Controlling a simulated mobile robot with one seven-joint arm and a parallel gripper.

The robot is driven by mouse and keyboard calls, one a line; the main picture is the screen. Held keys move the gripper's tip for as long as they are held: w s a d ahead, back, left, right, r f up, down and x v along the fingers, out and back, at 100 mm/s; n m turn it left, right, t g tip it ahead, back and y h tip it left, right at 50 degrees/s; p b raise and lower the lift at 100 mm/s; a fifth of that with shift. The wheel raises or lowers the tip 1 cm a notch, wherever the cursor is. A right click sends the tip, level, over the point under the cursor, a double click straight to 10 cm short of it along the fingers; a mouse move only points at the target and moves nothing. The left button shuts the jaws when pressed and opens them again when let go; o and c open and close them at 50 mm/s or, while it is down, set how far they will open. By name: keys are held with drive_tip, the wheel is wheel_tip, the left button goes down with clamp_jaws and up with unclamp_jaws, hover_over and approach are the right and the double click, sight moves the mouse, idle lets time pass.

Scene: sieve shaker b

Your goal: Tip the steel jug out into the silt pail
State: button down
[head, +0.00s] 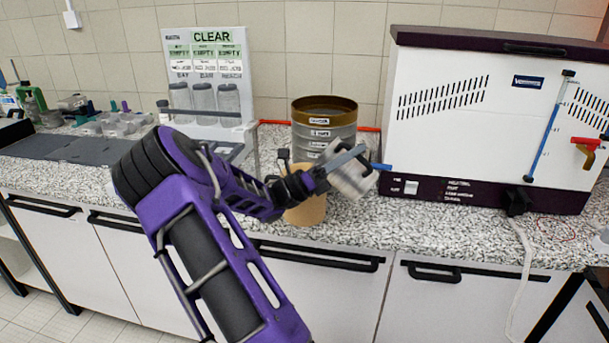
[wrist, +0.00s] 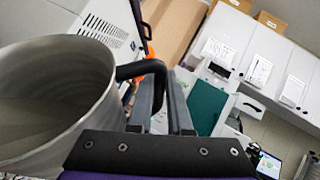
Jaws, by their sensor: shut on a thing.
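The steel jug (head: 352,182) is held in my gripper (head: 343,160), with its body tilted, at the right side of the tan pail (head: 308,210). In the wrist view the jug (wrist: 60,100) fills the left side, its wide mouth showing. The jaws (wrist: 165,100) are shut on its black handle (wrist: 145,70). The inside looks dull grey; I cannot tell how much it holds. The pail stands on the counter near its front edge, partly hidden by my gripper. Its inside is not visible, nor is any stream from the jug.
A brass-rimmed sieve stack (head: 324,125) stands right behind the pail. A white cabinet machine (head: 450,110) is close on the right. A "CLEAR" board with jars (head: 205,75) stands behind left. The speckled counter (head: 420,215) is bare at the front right.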

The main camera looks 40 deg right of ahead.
drive_tip(key=shift+w+a+r+n+h, duration=0.2)
drive_tip(key=shift+w+r+n+h, duration=0.2)
drive_tip(key=shift+r+n+h, duration=0.25)
idle(1.2)
drive_tip(key=shift+w+a+n+t+h+b, duration=0.2)
drive_tip(key=shift+w+n+t+h+b, duration=0.2)
drive_tip(key=shift+n+h+b, duration=0.2)
drive_tip(key=shift+w+a+n+t+h+b, duration=0.15)
drive_tip(key=shift+w+n+t+h+b, duration=0.1)
drive_tip(key=shift+n+t+h+b, duration=0.35)
idle(1.4)
